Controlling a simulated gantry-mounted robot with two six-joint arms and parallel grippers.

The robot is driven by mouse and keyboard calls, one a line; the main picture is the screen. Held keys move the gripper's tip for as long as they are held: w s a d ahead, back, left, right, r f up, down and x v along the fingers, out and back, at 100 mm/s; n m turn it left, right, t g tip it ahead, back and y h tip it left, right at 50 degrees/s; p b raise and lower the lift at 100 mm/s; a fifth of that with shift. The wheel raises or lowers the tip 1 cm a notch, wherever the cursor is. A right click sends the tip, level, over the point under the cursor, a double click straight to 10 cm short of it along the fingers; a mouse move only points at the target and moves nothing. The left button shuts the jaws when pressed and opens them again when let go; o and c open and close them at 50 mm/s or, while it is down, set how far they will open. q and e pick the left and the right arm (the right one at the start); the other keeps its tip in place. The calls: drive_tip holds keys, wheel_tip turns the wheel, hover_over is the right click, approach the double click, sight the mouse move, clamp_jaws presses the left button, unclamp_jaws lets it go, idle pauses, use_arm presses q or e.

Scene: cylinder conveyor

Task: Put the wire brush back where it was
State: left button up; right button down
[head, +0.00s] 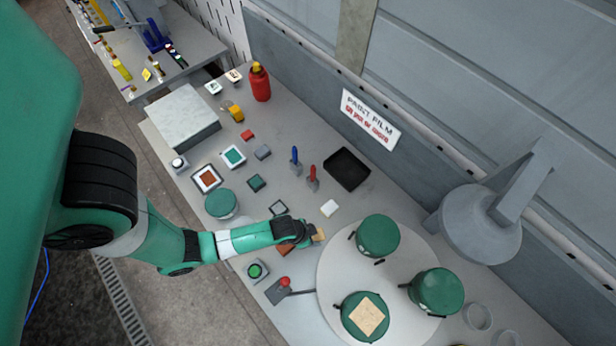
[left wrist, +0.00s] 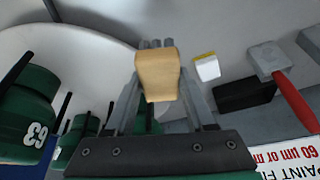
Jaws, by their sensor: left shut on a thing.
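My left gripper (head: 312,236) reaches over the bench beside the round grey turntable. It is shut on a tan wooden-looking block (head: 319,235), which also shows between the fingers in the left wrist view (left wrist: 158,72). The block could be the wire brush, but I cannot make out bristles. It appears held above the bench, beside the turntable (head: 330,250) rim. My right gripper is not in view.
Green drums (head: 378,235) stand on the turntable; the front one carries a tan square (head: 366,315). A white block (head: 329,208), a red-handled tool (head: 312,178), a blue-handled tool (head: 295,160) and a black tray (head: 347,168) lie behind the gripper. A red-knobbed lever (head: 280,288) stands in front.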

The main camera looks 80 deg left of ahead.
use_arm(q)
drive_tip(key=a+f+b, duration=0.2)
drive_tip(key=a+f, duration=0.1)
drive_tip(key=a+f+b, duration=0.1)
drive_tip(key=a+f, duration=0.1)
drive_tip(key=shift+s+f, duration=0.2)
drive_tip(key=shift+s, duration=0.05)
drive_tip(key=shift+a+f, duration=0.35)
drive_tip(key=shift+a, duration=0.1)
drive_tip(key=shift+a+f+b, duration=0.15)
drive_tip(key=shift+f+b, duration=0.25)
drive_tip(key=shift+f, duration=0.5)
drive_tip(key=shift+a+f+b, duration=0.1)
drive_tip(key=shift+f+b, duration=0.3)
drive_tip(key=shift+f, duration=0.45)
drive_tip(key=shift+f, duration=0.15)
drive_tip(key=o, duration=1.3)
